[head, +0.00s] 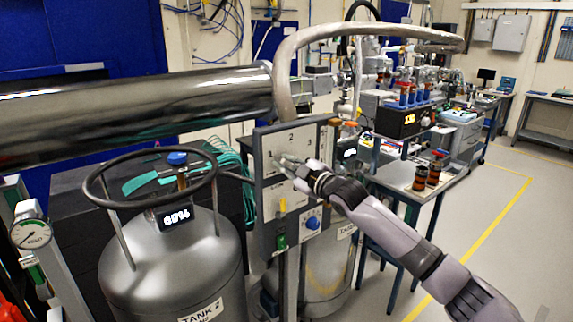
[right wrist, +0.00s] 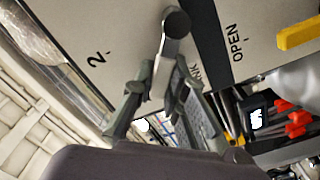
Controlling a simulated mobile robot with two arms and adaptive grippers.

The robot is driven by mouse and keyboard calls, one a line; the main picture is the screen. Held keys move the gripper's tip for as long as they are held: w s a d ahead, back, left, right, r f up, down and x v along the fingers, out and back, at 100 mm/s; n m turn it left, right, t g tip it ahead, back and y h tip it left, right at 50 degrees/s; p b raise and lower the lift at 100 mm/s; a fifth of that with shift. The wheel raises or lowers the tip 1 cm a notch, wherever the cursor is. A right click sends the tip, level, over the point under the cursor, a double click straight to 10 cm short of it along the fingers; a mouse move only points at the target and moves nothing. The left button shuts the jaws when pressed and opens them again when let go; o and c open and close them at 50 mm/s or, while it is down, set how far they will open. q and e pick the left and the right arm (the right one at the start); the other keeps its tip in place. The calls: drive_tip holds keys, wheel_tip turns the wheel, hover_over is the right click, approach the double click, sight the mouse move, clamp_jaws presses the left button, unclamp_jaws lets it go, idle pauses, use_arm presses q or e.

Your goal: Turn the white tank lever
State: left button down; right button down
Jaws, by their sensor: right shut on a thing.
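The valve panel (head: 270,190) is a pale board in a dark grey frame, standing on a post between two grey tanks. My right gripper (head: 284,162) reaches the panel's upper part from the right, just below the "2" mark, and covers most of what it holds. In the right wrist view, a grey lever (right wrist: 168,48) with a round dark end crosses the panel face near the "2" mark. My right gripper (right wrist: 160,88) is shut on this lever, a finger on each side. The lever's lower part is hidden between the fingers. My left gripper is not in view.
A yellow handle (head: 282,205) and a blue knob (head: 313,222) sit lower on the panel; the yellow handle also shows in the wrist view (right wrist: 298,31). Tank 2 (head: 170,262) with its ring handle (head: 100,172) stands at left. A blue-framed cart (head: 400,178) stands right. Open floor (head: 500,240) lies beyond my arm.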

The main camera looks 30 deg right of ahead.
sight(291, 150)
drive_tip(key=shift+d+r+m+p, duration=0.4)
drive_tip(key=shift+r+m+p, duration=0.1)
drive_tip(key=shift+m+p, duration=0.55)
drive_tip(key=m, duration=0.1)
drive_tip(key=d+m+p, duration=0.1)
drive_tip(key=m, duration=0.1)
drive_tip(key=shift+w+d+r+m, duration=0.1)
drive_tip(key=shift+d+r+m, duration=0.1)
drive_tip(key=shift+r+m, duration=0.1)
drive_tip(key=shift+d+m, duration=0.35)
drive_tip(key=shift+m, duration=0.4)
drive_tip(key=shift+d+r+m, duration=0.1)
drive_tip(key=shift+d+m, duration=0.45)
drive_tip(key=shift+m, duration=0.75)
drive_tip(key=c, duration=1.6)
unclamp_jaws()
